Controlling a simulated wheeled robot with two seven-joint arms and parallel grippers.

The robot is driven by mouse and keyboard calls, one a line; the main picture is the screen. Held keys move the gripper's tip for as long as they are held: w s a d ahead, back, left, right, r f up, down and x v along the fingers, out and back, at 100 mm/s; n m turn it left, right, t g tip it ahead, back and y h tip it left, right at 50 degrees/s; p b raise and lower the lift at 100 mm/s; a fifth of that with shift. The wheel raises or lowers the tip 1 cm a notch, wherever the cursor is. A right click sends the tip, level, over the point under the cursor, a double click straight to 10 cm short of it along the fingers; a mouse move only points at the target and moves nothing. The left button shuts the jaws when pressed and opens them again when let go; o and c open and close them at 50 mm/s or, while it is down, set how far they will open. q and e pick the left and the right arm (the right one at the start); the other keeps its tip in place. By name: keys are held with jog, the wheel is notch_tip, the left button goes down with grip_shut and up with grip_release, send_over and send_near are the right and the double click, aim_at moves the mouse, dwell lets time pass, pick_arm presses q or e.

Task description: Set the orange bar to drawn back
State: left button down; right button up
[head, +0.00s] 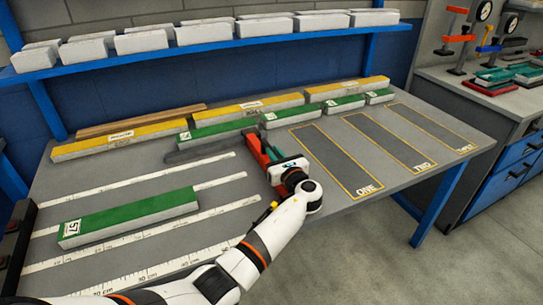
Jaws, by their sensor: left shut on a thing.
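A red-orange bar (256,150), the only bar of about that colour on the table, stands at the middle of the work table (130,180), at the end of my left arm. My left gripper (272,157) reaches it from the front and is shut on it. The fingers are small and dark here, and the hand hides the near end of the bar. A dark strip lies flat to the left of the bar. My right gripper is not in view.
A green panel (130,217) lies at the left over white ruler strips. Yellow panels (120,140) and short green blocks (290,117) line the back. Outlined bays (335,160) to the right are empty. A blue shelf (210,42) holds white blocks above.

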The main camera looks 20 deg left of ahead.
pick_arm(q)
jog(key=shift+d+r, duration=0.1)
jog(key=shift+r, duration=0.05)
jog(key=c, duration=1.6)
grip_release()
jog(key=shift+w, duration=0.1)
jog(key=shift+o, duration=1)
jog(key=shift+w+d, duration=0.1)
jog(key=shift+d, duration=0.05)
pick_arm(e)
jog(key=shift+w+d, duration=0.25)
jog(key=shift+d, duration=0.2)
pick_arm(q)
jog(key=v, duration=1)
jog(key=shift+s+d, duration=0.25)
jog(key=shift+s, duration=0.1)
jog(key=shift+s+d, duration=0.35)
jog(key=shift+d, duration=0.1)
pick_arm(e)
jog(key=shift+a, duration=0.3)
